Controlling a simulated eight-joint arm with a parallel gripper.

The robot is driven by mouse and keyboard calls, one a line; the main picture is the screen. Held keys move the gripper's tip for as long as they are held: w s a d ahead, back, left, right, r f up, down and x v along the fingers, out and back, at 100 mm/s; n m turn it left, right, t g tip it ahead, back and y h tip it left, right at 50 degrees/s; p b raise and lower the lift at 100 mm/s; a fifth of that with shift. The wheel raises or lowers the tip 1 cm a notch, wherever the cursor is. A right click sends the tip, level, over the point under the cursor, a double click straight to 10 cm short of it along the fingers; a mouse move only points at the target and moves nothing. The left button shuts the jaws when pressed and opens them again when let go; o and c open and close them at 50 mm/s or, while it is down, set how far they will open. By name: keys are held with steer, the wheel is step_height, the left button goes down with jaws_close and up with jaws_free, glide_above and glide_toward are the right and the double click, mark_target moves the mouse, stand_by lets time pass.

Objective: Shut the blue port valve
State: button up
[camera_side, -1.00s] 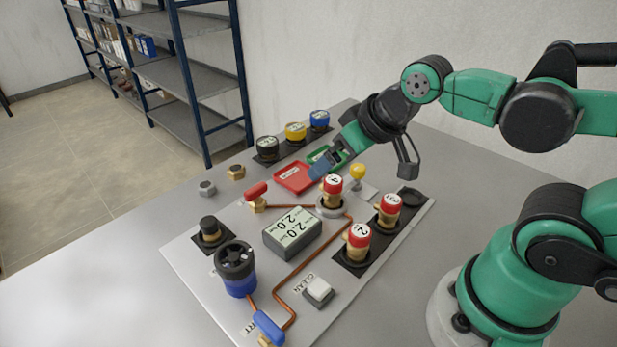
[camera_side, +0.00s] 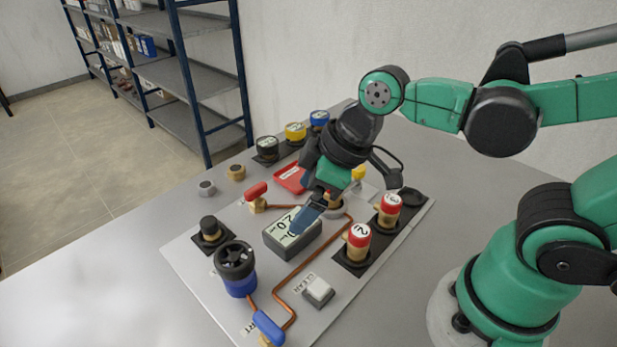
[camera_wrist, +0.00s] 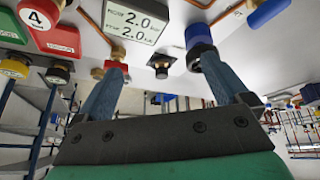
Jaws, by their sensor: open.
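The blue port valve has a blue lever handle (camera_side: 268,328) on a brass body at the front of the grey panel, where the copper pipe ends. Its lever runs diagonally in the side view. In the wrist view a blue handle (camera_wrist: 266,12) shows at the top right edge, partly cut off. My gripper (camera_side: 300,226) is above the display box, well behind and right of the blue lever, pointing down and left. In the wrist view my gripper (camera_wrist: 161,64) has its two blue-grey fingers wide apart with nothing between them.
The display box (camera_side: 292,236) is below my fingers. A blue cylinder with a black handwheel (camera_side: 236,265) stands left of the pipe. Red-capped cartridges (camera_side: 357,238) stand to the right. A red lever (camera_side: 256,190) is farther back.

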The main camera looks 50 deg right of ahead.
mark_target(268, 324)
steer(key=shift+s+a+f+n+g+y, duration=0.3)
steer(key=shift+s+a+f+n+g, duration=0.55)
steer(key=shift+a+f+n, duration=0.75)
steer(key=shift+s+a+f+n+g+y, duration=0.3)
steer(key=shift+s+a+f+n+g, duration=0.55)
steer(key=shift+a+n, duration=1.35)
steer(key=shift+s+a+f+n+g+y, duration=0.3)
steer(key=shift+s+a+f+n+g, duration=0.55)
steer(key=shift+a+f+n, duration=1.05)
steer(key=shift+s+a+r+m, duration=0.1)
steer(key=shift+a+r+m, duration=0.2)
steer(key=shift+r, duration=0.15)
steer(key=c, duration=1.3)
